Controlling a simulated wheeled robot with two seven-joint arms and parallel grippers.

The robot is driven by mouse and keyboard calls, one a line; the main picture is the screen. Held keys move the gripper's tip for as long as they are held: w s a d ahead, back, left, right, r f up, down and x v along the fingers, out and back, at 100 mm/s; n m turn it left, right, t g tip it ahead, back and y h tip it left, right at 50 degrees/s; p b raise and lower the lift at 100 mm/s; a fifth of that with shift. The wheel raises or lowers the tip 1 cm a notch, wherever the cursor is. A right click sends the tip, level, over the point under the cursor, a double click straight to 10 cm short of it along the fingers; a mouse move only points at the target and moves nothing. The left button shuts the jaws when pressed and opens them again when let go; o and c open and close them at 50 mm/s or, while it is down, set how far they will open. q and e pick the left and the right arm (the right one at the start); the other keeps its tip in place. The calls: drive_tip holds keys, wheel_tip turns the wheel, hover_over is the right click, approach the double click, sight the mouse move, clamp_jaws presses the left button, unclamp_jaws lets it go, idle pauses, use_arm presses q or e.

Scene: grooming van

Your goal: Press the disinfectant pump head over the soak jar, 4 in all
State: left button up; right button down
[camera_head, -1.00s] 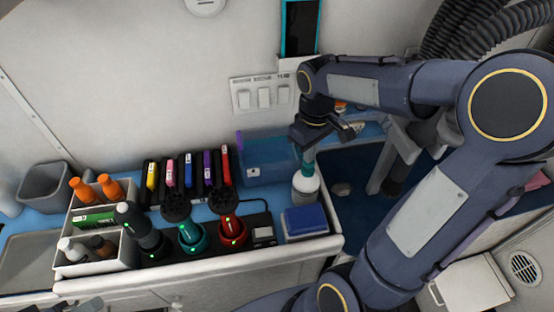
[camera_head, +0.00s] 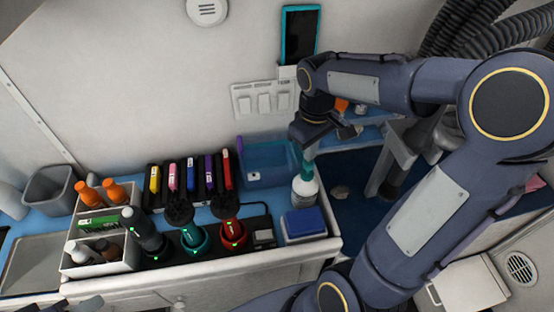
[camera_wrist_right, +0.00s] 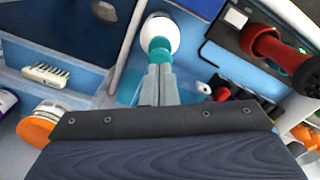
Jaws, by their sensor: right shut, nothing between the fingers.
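The disinfectant bottle (camera_head: 305,190) is white with a teal pump head (camera_head: 308,165) and stands upright at the right end of the counter. My right gripper (camera_head: 348,131) is shut and empty, above and close to the pump head. In the right wrist view the shut fingers (camera_wrist_right: 159,84) point at the teal pump top of the white bottle (camera_wrist_right: 160,32); I cannot tell whether they touch it. A translucent blue tub (camera_head: 268,178) stands behind and left of the bottle; whether it is the soak jar is unclear. Only a dark tip of my left gripper (camera_head: 84,305) seems to show at the lower left.
A blue box (camera_head: 305,222) stands in front of the bottle. Dark, teal and red clippers (camera_head: 230,232) stand in a row to the left, with coloured holders behind. A white caddy (camera_head: 100,262) holds orange-capped bottles. In the wrist view a brush (camera_wrist_right: 46,74) lies on a shelf.

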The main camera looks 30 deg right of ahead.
drive_tip(key=shift+f, duration=0.15)
idle(0.5)
drive_tip(key=shift+f+b, duration=1.15)
drive_tip(key=shift+f, duration=0.25)
drive_tip(key=shift+r, duration=0.1)
drive_tip(key=shift+r+p, duration=1.35)
drive_tip(key=shift+r, duration=0.1)
wheel_tip(320, 180, up, 6)
drive_tip(key=p, duration=0.5)
